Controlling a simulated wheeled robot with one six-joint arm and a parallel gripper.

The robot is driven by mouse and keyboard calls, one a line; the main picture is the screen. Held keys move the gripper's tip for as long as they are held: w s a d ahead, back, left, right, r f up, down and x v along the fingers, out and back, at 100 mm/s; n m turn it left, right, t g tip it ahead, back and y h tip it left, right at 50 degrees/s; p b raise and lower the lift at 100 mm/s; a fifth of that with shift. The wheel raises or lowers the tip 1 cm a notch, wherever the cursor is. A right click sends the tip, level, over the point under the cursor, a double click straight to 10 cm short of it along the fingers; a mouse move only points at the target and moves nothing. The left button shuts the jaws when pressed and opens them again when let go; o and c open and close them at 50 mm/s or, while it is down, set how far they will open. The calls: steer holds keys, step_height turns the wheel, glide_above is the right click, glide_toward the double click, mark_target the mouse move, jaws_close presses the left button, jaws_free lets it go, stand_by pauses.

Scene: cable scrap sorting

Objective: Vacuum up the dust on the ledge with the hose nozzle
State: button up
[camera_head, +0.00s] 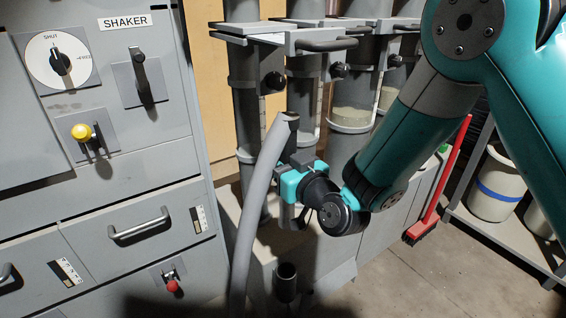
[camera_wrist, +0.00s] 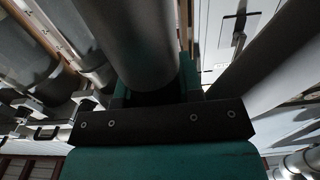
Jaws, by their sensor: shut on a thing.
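The grey hose (camera_head: 258,198) rises from the bottom of the head view and ends in a slanted nozzle (camera_head: 290,118) near the clear tubes. My gripper (camera_head: 287,180) is shut on the hose a little below this nozzle end. In the wrist view the hose (camera_wrist: 132,38) passes up between my teal fingers. The nozzle end points up and is apart from the low grey ledge (camera_head: 325,275) under the tubes. I cannot make out dust on the ledge; the hose and my arm hide part of it.
A grey cabinet (camera_head: 120,195) labelled SHAKER, with a dial, knobs and drawers, stands at the left. Several clear tubes with grey slide gates (camera_head: 300,38) stand behind the hose. A short dark pipe (camera_head: 286,281) stands below my gripper. A red broom (camera_head: 440,190) and a bucket (camera_head: 496,188) are at the right.

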mark_target(283, 149)
steer(key=shift+r+p, duration=1.4)
steer(key=shift+r, duration=0.35)
